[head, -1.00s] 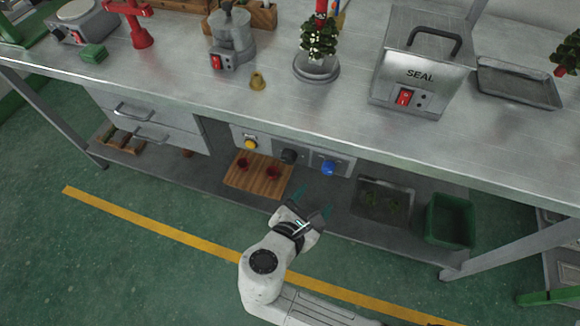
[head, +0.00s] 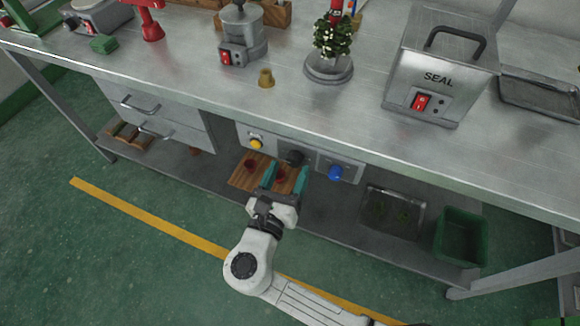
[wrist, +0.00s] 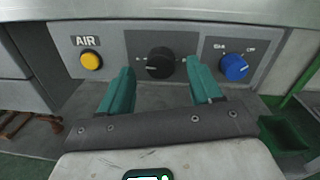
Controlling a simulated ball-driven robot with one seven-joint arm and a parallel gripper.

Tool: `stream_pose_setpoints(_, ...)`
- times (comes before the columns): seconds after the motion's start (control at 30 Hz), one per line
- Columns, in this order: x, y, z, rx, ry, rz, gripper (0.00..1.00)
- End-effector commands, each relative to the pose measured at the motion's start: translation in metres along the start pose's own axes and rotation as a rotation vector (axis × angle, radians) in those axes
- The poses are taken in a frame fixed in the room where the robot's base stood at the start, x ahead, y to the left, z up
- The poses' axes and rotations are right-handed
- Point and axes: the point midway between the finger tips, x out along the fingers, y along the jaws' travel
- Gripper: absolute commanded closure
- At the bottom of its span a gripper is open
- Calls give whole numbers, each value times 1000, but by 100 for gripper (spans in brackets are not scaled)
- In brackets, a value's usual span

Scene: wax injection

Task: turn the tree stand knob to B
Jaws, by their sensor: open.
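A black round knob (head: 294,158) sits on the middle grey panel under the front edge of the worktop. In the wrist view, the black knob (wrist: 160,62) lies between my fingers and beyond their tips, with small pale marks beside it. The marks are too small to read surely, and its setting is unclear. A blue knob (wrist: 233,67) sits on the panel to its right, also with small marks; it shows in the head view (head: 335,172). My gripper (head: 285,173) is open and empty, its two teal fingers pointing at the black knob, apart from it.
A yellow button (wrist: 91,61) labelled AIR is left of the black knob. Below are a wooden board (head: 247,178) with red items, a metal tray (head: 391,231) and a green bin (head: 462,240) on the lower shelf. The worktop (head: 185,75) overhangs the panels.

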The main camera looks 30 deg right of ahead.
Motion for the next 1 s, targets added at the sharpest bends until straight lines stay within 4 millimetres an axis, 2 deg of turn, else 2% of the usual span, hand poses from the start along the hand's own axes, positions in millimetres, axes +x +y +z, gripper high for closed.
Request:
stream_pose_setpoints(0.2, 17, 0, 0, 0, 1, -1, 36)
stream_pose_setpoints(0.5, 18, 0, 0, 0, 1, 0, 36)
stream_pose_setpoints(1.0, 18, 0, 0, 1, 1, 0, 84)
